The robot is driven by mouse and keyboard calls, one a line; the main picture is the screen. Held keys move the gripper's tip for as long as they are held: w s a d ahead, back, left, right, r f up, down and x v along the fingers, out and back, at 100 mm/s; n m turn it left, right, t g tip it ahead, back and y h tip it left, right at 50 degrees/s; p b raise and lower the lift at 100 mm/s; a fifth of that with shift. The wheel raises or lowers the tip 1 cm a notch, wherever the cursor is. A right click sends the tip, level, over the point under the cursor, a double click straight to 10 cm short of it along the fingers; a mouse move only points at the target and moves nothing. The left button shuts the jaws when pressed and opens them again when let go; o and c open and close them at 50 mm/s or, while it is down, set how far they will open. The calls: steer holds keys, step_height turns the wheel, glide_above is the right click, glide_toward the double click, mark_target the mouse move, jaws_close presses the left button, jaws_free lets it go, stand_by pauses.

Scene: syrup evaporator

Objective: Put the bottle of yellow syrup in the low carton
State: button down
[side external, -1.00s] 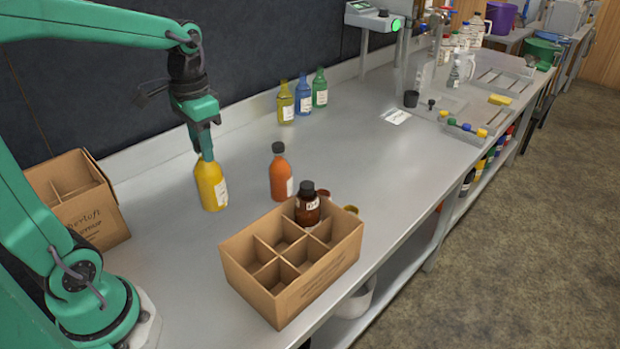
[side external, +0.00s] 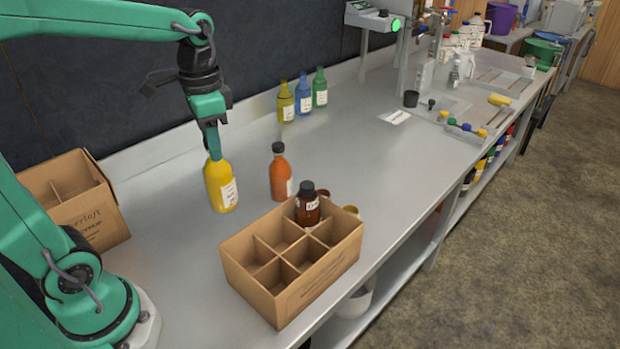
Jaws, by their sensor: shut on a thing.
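The bright yellow bottle (side external: 220,187) with a white label is in my gripper (side external: 213,150), which is shut on its top. The bottle leans slightly, and I cannot tell whether its base is clear of the bench. The low carton (side external: 292,297) stands to its right and nearer the bench's front edge, open at the top and split into compartments. A brown bottle (side external: 308,207) with a dark cap stands in its far compartment; the other compartments that show look empty. The bottle's neck is hidden by my gripper.
An orange bottle (side external: 280,174) stands between the yellow bottle and the carton's far side. Another carton (side external: 92,223) is at the left. Olive-yellow (side external: 286,104), blue (side external: 303,97) and green (side external: 320,89) bottles stand at the back.

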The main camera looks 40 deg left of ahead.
steer(key=s+d+r+m, duration=0.3)
steer(key=d+r+m, duration=0.3)
steer(key=d+m, duration=0.3)
steer(key=shift+d+r+m, duration=0.4)
steer(key=shift+d, duration=0.95)
step_height(320, 180, down, 18)
steer(key=shift+f, duration=0.2)
steer(key=c, duration=1.1)
jaws_free()
steer(key=shift+r, duration=0.15)
step_height(320, 180, up, 12)
